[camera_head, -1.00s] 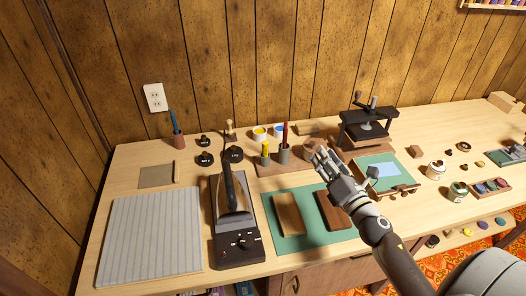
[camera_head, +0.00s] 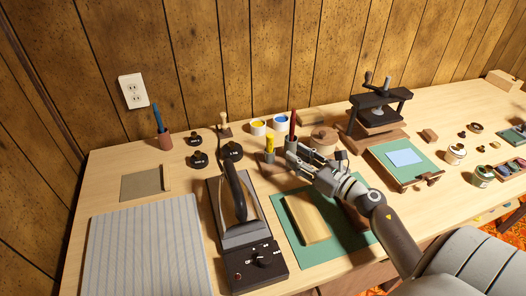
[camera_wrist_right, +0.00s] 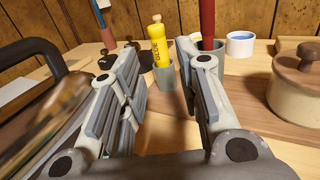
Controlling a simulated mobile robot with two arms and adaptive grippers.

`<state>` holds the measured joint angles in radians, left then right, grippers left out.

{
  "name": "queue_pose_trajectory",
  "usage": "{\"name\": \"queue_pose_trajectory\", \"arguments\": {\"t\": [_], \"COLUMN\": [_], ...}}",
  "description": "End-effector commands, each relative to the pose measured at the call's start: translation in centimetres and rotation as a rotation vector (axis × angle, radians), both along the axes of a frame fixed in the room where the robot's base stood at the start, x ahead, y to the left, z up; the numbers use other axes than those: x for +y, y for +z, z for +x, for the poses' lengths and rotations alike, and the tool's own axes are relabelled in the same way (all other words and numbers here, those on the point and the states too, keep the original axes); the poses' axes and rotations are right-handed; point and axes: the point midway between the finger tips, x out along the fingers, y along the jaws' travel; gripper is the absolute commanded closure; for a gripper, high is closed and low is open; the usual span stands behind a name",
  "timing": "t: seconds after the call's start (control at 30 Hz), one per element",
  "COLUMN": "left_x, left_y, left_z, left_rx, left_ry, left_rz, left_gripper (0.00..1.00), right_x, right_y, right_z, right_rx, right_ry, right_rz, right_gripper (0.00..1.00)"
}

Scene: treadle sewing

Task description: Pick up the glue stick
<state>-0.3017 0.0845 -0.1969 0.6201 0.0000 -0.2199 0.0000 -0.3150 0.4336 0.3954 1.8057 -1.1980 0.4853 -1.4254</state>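The yellow glue stick (camera_head: 270,143) stands upright in a small grey cup (camera_head: 269,157) on the table. In the right wrist view the glue stick (camera_wrist_right: 159,47) shows its label and pale tip, rising from the grey cup (camera_wrist_right: 166,76). My right gripper (camera_head: 289,157) is open and empty, just in front and to the right of the cup. In the right wrist view its fingers (camera_wrist_right: 165,75) are spread, with the glue stick between and beyond them, apart from both. My left gripper is not in view.
A grey cup with a dark red stick (camera_head: 293,124) stands close right of the glue stick. A lidded pot (camera_head: 323,137) is further right. The black iron (camera_head: 236,200) stands left. Yellow (camera_head: 257,127) and blue (camera_head: 281,122) paint pots are behind.

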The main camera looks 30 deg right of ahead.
Motion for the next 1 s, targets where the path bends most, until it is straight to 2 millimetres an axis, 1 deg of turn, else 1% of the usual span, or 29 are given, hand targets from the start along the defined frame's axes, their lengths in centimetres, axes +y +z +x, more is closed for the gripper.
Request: {"name": "queue_pose_trajectory", "arguments": {"t": [0.03,0.07,0.17,0.4,0.5,0.67,0.87,1.0], "left_x": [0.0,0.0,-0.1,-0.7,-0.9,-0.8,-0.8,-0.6], "left_y": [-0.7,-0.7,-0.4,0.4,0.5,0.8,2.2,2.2], "left_z": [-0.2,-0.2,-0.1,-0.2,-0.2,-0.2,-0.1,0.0], "left_rx": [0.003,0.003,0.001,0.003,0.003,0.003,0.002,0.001], "left_ry": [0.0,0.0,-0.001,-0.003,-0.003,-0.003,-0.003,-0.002], "left_rz": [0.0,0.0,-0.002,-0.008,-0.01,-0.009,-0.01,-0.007], "left_gripper": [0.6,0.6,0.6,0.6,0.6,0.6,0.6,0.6], "right_x": [0.0,0.0,0.2,1.0,1.3,1.5,2.3,2.6], "right_y": [-0.7,-0.7,-0.5,-0.3,-0.4,-0.2,0.7,0.3], "right_z": [0.1,0.2,1.0,4.4,5.2,6.0,8.6,10.0], "right_rx": [0.0,-0.001,-0.002,-0.002,-0.001,-0.001,-0.002,-0.001], "right_ry": [0.0,0.0,0.001,-0.001,0.0,0.0,0.0,-0.001], "right_rz": [-0.001,-0.001,0.0,0.001,0.0,0.001,0.003,0.002], "right_gripper": [0.69,0.69,0.69,0.69,0.69,0.69,0.69,0.69]}}
